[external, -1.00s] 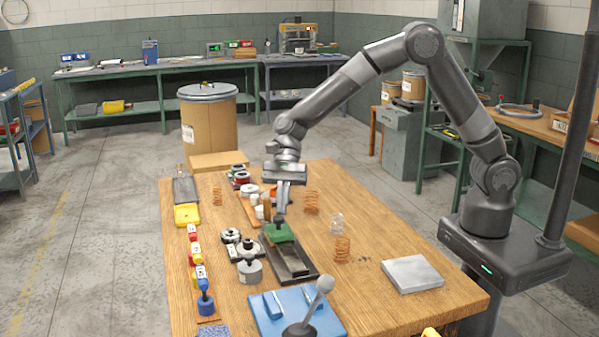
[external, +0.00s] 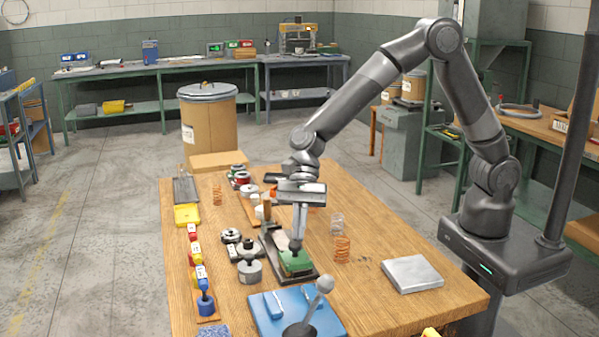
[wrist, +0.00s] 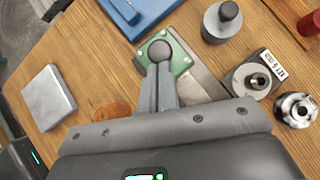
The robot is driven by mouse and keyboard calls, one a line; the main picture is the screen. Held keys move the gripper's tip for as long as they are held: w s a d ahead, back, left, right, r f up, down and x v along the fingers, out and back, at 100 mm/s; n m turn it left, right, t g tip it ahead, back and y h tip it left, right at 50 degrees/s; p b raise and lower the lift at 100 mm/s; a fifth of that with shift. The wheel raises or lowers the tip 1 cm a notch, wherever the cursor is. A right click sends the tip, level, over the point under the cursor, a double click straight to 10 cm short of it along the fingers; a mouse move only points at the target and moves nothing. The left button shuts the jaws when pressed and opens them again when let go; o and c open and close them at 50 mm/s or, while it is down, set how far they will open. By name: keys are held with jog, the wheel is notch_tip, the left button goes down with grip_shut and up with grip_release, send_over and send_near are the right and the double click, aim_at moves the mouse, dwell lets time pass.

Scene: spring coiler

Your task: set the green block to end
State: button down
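The green block (external: 297,263) with a dark round knob sits on the dark track (external: 271,241), at the near end beside the blue fixture. In the wrist view the green plate (wrist: 181,62) shows its knob (wrist: 160,50) at the top centre. The bare metal track (wrist: 203,84) runs off to the lower right from it. My gripper (external: 297,246) points down at the block. In the wrist view its two fingers (wrist: 160,70) are together, with their tips right against the knob; the exact contact is partly hidden.
The blue fixture with a grey ball lever (external: 325,285) stands just in front of the track. A grey metal slab (external: 412,273) and copper springs (external: 342,249) lie to the right. Grey weights (external: 249,270) stand close at left. The table's right front is mostly clear.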

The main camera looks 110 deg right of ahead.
jog(key=shift+a, duration=0.2)
jog(key=d, duration=0.1)
jog(key=s+d, duration=0.1)
jog(key=d, duration=0.1)
jog(key=s+d+r, duration=0.1)
jog(key=shift+d, duration=0.2)
jog(key=v, duration=0.9)
jog(key=shift+r, duration=0.15)
jog(key=shift+s, duration=0.1)
